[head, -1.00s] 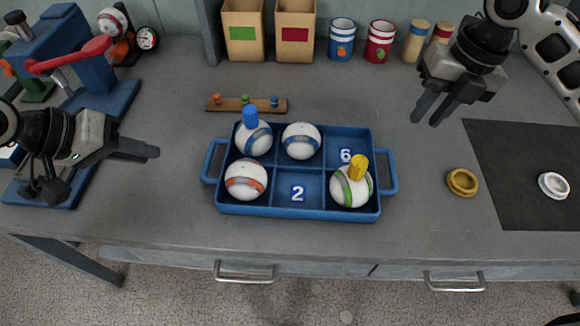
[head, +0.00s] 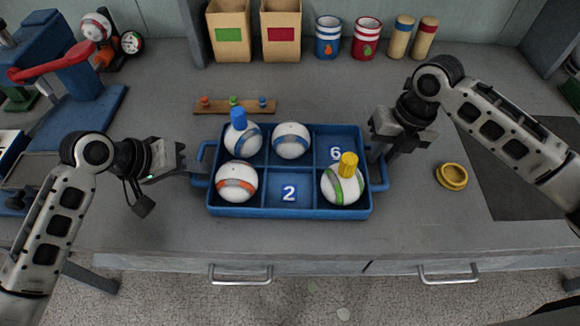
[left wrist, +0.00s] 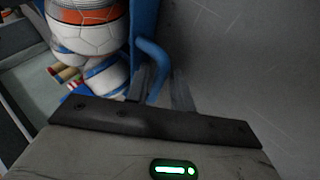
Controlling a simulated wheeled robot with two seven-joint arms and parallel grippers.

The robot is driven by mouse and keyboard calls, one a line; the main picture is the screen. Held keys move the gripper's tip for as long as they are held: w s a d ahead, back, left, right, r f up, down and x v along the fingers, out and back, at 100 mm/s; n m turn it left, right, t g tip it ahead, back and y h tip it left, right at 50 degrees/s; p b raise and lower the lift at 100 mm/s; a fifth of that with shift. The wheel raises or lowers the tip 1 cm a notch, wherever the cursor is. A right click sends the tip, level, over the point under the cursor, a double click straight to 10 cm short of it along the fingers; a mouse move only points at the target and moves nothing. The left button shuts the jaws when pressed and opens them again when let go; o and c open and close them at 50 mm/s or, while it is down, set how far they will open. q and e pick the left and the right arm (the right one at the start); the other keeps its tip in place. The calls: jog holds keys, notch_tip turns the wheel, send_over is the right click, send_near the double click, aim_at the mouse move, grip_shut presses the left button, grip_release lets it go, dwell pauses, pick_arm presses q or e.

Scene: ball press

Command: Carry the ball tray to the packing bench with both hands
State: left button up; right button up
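The blue ball tray (head: 290,212) lies flat on the grey table and holds several white balls with coloured bands. A blue peg stands on the back left ball and a yellow peg on the front right ball. My left gripper (head: 198,172) is at the tray's left handle (head: 203,150). In the left wrist view its fingers (left wrist: 162,90) are apart, with the handle (left wrist: 152,58) between them. My right gripper (head: 383,154) points down at the right handle (head: 384,180), fingers apart; whether they touch the handle is hidden.
A wooden strip with coloured knobs (head: 235,107) lies behind the tray. Boxes (head: 230,35) and cans (head: 328,40) stand at the back. A yellow ring (head: 451,177) and dark mat (head: 510,190) are at right. A blue press (head: 75,75) stands at left.

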pick_arm(q)
grip_shut()
pick_arm(e)
grip_shut()
pick_arm(q)
jog(key=shift+r, duration=0.15)
pick_arm(e)
jog(key=shift+r, duration=0.1)
